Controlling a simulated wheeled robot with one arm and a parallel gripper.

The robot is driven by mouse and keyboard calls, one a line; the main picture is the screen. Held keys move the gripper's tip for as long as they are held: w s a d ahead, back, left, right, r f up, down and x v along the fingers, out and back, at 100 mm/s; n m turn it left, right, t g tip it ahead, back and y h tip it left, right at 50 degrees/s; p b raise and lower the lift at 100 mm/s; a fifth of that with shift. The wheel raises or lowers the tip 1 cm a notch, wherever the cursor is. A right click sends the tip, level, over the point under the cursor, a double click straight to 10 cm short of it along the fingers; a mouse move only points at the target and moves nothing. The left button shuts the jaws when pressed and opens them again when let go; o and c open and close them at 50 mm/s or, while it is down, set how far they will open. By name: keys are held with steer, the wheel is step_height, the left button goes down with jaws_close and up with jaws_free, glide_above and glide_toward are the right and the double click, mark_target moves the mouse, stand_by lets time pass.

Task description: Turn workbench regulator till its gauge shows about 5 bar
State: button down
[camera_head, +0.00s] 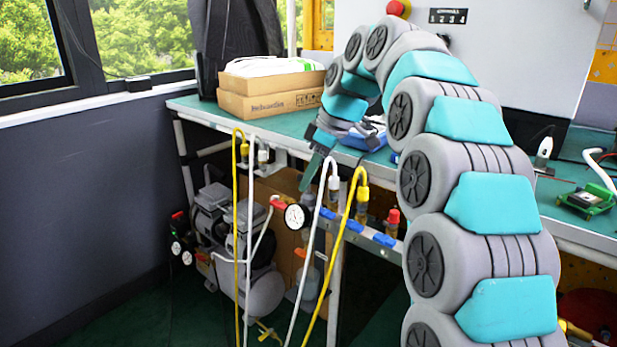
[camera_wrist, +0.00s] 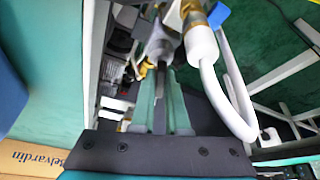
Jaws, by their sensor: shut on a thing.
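My gripper (camera_head: 305,186) reaches down over the front edge of the workbench (camera_head: 372,157), just above a round white gauge (camera_head: 295,216). The gauge sits on the rail beneath the bench, among the hoses; its needle is too small to read. In the wrist view my gripper (camera_wrist: 160,72) has its two green fingers close together, with their tips at a grey rounded part (camera_wrist: 158,48), which looks like the regulator's knob. The fingers are shut on it. In the head view the fingers hide most of the regulator, and the gauge face does not show in the wrist view.
White and yellow hoses (camera_head: 358,205) hang from the rail close beside my gripper. A white hose (camera_wrist: 230,95) curves just right of the fingers. A compressor (camera_head: 262,290) stands below the bench. Cardboard boxes (camera_head: 270,104) lie on top, at the left.

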steer(key=m, duration=0.2)
steer(key=m+t+p, duration=0.1)
steer(key=m, duration=0.1)
steer(key=shift+r+m+t+h, duration=0.1)
steer(key=shift+m+t+h, duration=0.2)
steer(key=shift+h, duration=0.1)
steer(key=shift+m+t+h+p, duration=0.4)
steer(key=shift+m+t+p, duration=0.15)
steer(key=shift+m, duration=1.25)
steer(key=c, duration=0.9)
jaws_free()
steer(key=v, duration=0.7)
steer(key=shift+s+r, duration=0.1)
steer(key=shift+r, duration=0.2)
